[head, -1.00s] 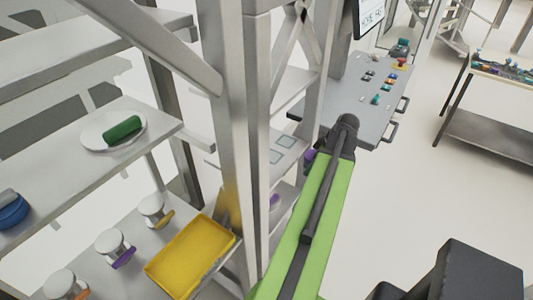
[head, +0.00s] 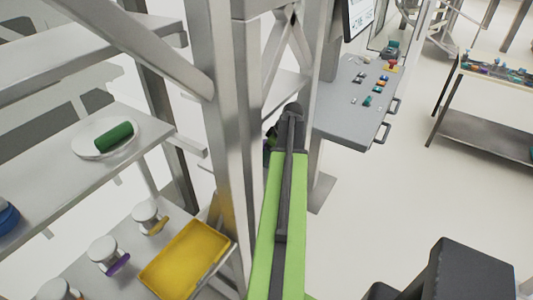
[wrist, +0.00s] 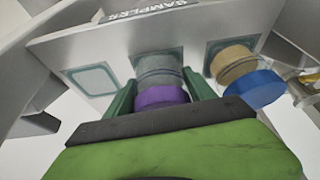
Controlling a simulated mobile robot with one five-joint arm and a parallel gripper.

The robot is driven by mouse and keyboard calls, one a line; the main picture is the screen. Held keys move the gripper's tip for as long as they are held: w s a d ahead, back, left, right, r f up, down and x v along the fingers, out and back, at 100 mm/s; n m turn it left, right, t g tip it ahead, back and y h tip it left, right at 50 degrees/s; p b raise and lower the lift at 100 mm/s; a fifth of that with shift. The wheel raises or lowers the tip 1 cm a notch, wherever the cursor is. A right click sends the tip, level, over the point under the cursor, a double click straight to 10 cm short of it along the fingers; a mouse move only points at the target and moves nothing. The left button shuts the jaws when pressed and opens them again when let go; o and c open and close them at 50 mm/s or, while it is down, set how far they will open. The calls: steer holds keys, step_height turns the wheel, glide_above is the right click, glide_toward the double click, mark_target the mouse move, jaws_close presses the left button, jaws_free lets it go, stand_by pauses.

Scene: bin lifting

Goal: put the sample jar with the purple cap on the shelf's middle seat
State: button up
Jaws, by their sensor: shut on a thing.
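In the wrist view the sample jar with the purple cap (wrist: 161,97) is between the green fingers of my gripper (wrist: 160,98), which is shut on it. Its grey body (wrist: 160,72) lies beyond the cap, in front of the shelf's middle seat (wrist: 146,58), an outlined square it partly covers. Whether the jar touches the seat cannot be told. The shelf (wrist: 62,47) has an empty outlined left seat (wrist: 92,80). In the head view my arm hides the shelf seats and most of my gripper; the jar is not clear there.
A tan jar with a blue cap (wrist: 255,88) stands at the right seat, close to my right finger. In the head view a steel post (head: 228,110) rises just left of my arm. A yellow tray (head: 187,258) lies lower left. A grey bench (head: 350,115) stands beyond.

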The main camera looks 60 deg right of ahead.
steer(key=shift+w+f, duration=0.1)
steer(key=shift+w, duration=0.85)
steer(key=shift+s+f+b, duration=0.15)
steer(key=shift+f+b, duration=0.25)
steer(key=shift+b, duration=0.05)
steer(key=shift+s+r, duration=0.1)
steer(key=shift+r, duration=0.1)
steer(key=shift+f, duration=0.15)
steer(key=o, duration=1.7)
steer(key=shift+o, duration=0.2)
